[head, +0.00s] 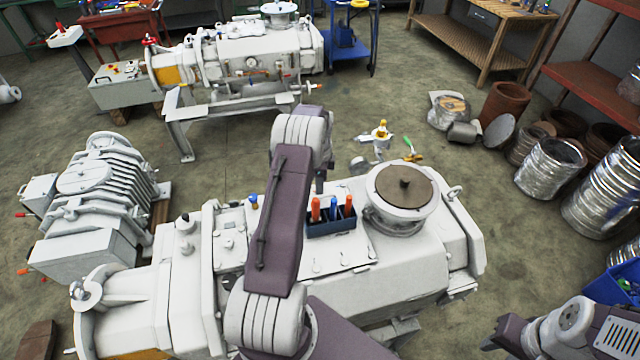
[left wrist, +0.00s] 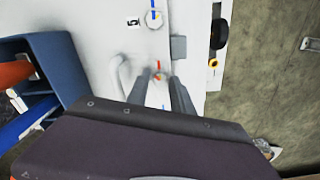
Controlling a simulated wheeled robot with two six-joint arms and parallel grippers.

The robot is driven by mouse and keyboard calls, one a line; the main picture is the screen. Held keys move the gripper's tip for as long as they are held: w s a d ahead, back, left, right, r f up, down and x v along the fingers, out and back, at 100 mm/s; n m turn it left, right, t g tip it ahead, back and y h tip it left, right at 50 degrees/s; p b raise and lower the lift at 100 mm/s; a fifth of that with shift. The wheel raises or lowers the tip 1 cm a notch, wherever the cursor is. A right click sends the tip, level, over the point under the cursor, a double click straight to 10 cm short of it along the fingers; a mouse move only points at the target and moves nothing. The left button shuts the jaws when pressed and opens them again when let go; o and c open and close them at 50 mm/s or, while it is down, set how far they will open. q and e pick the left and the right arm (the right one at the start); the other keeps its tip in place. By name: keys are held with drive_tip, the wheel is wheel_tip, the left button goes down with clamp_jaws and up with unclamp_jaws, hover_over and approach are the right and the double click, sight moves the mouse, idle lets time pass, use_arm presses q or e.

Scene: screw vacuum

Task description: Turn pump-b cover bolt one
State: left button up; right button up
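A white pump (head: 420,275) fills the front of the head view, with a flat cover plate on top. Which pump is pump-b is not readable. In the left wrist view a small bolt head (left wrist: 160,75) with red and yellow marks sits on the white surface.
A blue tool holder (head: 331,222) with red and blue handles stands on the cover, close left of my gripper in the left wrist view (left wrist: 60,60). A round flanged port (head: 402,195) rises to the right. Another pump (head: 250,60) stands behind.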

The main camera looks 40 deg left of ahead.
use_arm(q)
clamp_jaws()
